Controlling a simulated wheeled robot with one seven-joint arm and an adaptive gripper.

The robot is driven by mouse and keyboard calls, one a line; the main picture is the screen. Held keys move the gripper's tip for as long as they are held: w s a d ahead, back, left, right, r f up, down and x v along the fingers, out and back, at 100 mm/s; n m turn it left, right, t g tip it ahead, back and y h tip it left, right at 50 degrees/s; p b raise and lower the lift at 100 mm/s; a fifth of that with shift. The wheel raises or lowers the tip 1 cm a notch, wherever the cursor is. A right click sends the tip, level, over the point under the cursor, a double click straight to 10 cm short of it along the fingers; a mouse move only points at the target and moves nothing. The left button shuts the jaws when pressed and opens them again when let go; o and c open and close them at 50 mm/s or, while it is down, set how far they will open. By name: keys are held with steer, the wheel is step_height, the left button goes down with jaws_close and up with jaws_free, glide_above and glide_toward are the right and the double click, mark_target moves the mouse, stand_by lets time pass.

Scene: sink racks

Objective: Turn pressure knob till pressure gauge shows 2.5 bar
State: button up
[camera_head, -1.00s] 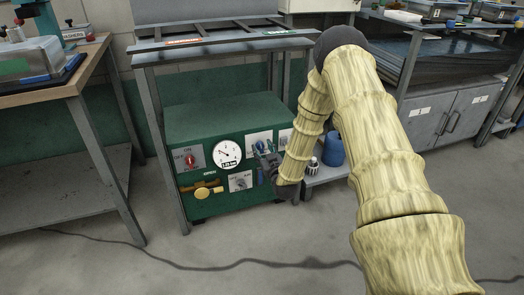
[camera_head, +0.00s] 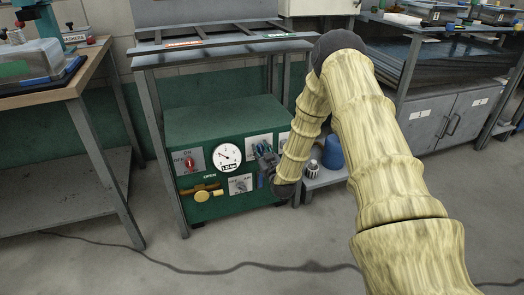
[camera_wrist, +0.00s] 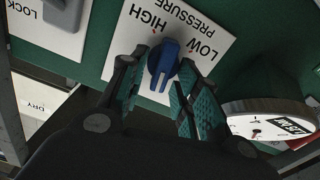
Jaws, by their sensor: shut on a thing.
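The green control box stands under the bench and carries a round white pressure gauge (camera_head: 227,154). Its needle points to the upper left; the small digital readout is too blurred to read surely. The gauge also shows at a steep angle in the wrist view (camera_wrist: 245,124). The blue pressure knob (camera_wrist: 163,66) sits on a white plate marked HIGH, LOW and PRESSURE. My gripper (camera_wrist: 160,72) has one finger on each side of the knob and is shut on it. In the head view my gripper (camera_head: 264,158) reaches the panel from the right and covers the knob.
A red on/off switch (camera_head: 190,161), a yellow valve handle (camera_head: 203,195) and a grey selector (camera_head: 240,184) lie left of and below my gripper. A blue container (camera_head: 333,152) stands to the right. Wooden table at left; a cable crosses the floor.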

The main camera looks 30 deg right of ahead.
steer(key=shift+n+p, duration=0.4)
steer(key=shift+p, duration=0.1)
steer(key=o, duration=0.9)
steer(key=v, duration=1.2)
